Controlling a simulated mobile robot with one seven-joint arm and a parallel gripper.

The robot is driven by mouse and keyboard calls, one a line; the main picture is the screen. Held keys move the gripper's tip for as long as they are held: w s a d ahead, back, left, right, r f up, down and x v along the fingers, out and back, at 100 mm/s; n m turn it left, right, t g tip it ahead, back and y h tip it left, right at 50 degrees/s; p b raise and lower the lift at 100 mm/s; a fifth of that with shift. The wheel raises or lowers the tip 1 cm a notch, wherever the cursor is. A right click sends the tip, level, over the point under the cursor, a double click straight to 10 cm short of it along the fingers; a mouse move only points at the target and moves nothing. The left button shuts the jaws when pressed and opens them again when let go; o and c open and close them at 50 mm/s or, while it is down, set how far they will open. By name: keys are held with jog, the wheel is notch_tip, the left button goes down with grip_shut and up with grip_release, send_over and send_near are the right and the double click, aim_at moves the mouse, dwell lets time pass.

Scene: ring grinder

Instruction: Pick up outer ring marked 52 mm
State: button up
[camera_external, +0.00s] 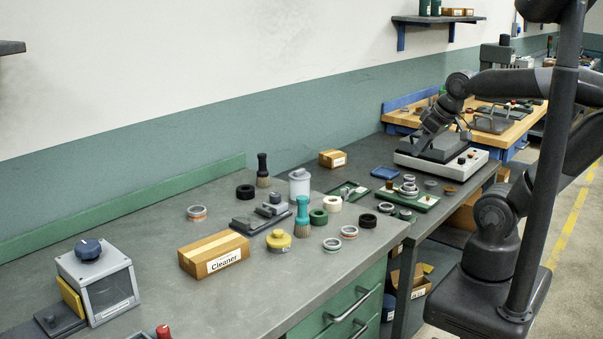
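Several metal rings lie on the grey benches, and no 52 mm marking can be read on any of them. One ring with an orange band (197,212) lies alone at the left. A ring with a reddish band (349,232) and a ring with a greenish band (332,245) lie near the front edge. Another metal ring (386,208) lies by the green tray. My gripper (428,138) is far to the right of these front rings, low over the grey machine. Its fingers are small and dark against the machine, so their opening cannot be made out.
A Cleaner box (215,253), a teal brush (303,218), a yellow-lidded pot (278,241) and a white bottle (299,184) stand around the rings. A green tray (424,203) holds small parts. The grey machine (452,164) stands behind it.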

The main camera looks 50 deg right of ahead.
jog(key=n+g, duration=0.3)
jog(key=g, duration=0.3)
send_near(385, 206)
jog(key=s+a+f, duration=0.3)
jog(key=a, duration=0.1)
jog(key=shift+a, duration=0.1)
jog(key=shift+w+d+f, duration=0.1)
jog(key=shift+w+f, duration=0.05)
jog(key=shift+f, duration=1.1)
jog(key=shift+w+d+f, duration=0.1)
jog(key=shift+w+f, duration=0.1)
jog(key=shift+f, duration=1.1)
jog(key=shift+c, duration=0.2)
grip_shut()
